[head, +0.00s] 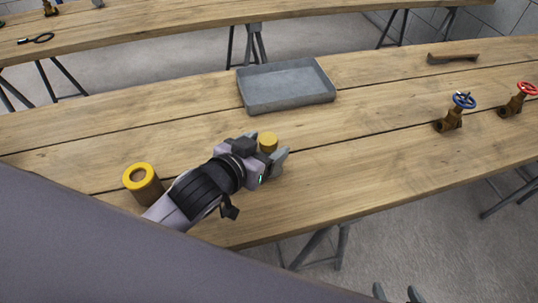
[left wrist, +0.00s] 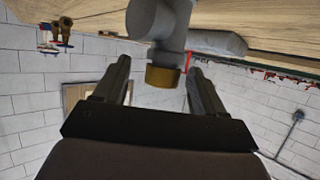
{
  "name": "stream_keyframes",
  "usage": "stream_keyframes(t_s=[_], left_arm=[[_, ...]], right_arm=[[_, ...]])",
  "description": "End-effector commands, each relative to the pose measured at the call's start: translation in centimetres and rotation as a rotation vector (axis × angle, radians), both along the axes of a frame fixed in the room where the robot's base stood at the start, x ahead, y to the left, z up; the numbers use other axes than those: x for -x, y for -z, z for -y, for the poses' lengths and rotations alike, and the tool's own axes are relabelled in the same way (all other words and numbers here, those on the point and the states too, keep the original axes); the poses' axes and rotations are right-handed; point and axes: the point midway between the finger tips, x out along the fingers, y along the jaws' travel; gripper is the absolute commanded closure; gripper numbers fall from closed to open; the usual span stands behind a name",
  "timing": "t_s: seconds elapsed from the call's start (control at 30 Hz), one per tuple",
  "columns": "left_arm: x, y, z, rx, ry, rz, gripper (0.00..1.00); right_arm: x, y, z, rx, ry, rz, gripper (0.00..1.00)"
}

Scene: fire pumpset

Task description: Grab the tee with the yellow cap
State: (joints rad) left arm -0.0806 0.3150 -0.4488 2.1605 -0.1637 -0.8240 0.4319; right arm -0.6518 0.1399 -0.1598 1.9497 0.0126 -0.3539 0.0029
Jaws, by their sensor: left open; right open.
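A tee with a yellow cap stands on the wooden table; in the head view its cap (head: 268,139) shows just beyond my left gripper (head: 271,152), which hides most of the body. In the left wrist view, the grey tee (left wrist: 155,20) appears upside down, with its brownish-yellow cap (left wrist: 163,77) between the two spread fingers (left wrist: 158,66). Gaps show on both sides of the cap, so the fingers do not grip it. My right gripper (head: 397,294) shows only its fingertips at the bottom edge of the head view, apart and empty, away from the table.
A brown cylinder with a yellow ring top (head: 141,178) stands left of my left arm. A grey tray (head: 288,103) lies behind the tee. A blue-handled valve (head: 452,118), a red-handled valve (head: 514,104) and a brown tool (head: 453,58) are at right. Table between is clear.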

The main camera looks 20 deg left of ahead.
Motion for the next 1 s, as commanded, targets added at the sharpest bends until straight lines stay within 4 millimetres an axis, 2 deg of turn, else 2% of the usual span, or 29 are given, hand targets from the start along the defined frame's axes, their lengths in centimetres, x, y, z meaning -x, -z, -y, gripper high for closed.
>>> stream_keyframes(t_s=[0.13, 0.3, 0.6, 0.63, 0.67, 0.83, 1.0], left_arm=[[-2.1, 0.4, 0.2, -0.001, -0.001, 0.002, 0.30], [-3.4, 1.1, 0.6, 0.001, 0.000, 0.000, 0.30], [-3.8, 1.3, 0.7, 0.001, 0.000, 0.001, 0.30], [-3.8, 1.3, 0.7, 0.001, 0.000, 0.001, 0.33], [-3.8, 1.3, 0.7, 0.001, 0.000, 0.001, 0.43], [-3.7, 1.3, 0.6, 0.001, 0.000, 0.000, 0.98], [-3.8, 1.2, 0.7, 0.002, 0.000, 0.003, 1.00]], right_arm=[[0.0, -0.2, 0.0, 0.000, 0.000, 0.000, 0.28], [0.0, -0.1, 0.0, 0.000, 0.000, 0.000, 0.28], [0.0, -0.1, 0.0, 0.001, 0.001, 0.000, 0.28], [0.0, -0.1, 0.0, 0.001, 0.001, 0.000, 0.28], [0.0, -0.1, 0.0, 0.001, 0.001, 0.000, 0.28], [0.0, -0.1, 0.0, 0.001, 0.001, 0.000, 0.28], [-0.1, -0.1, 0.0, 0.000, 0.001, 0.001, 0.28]])
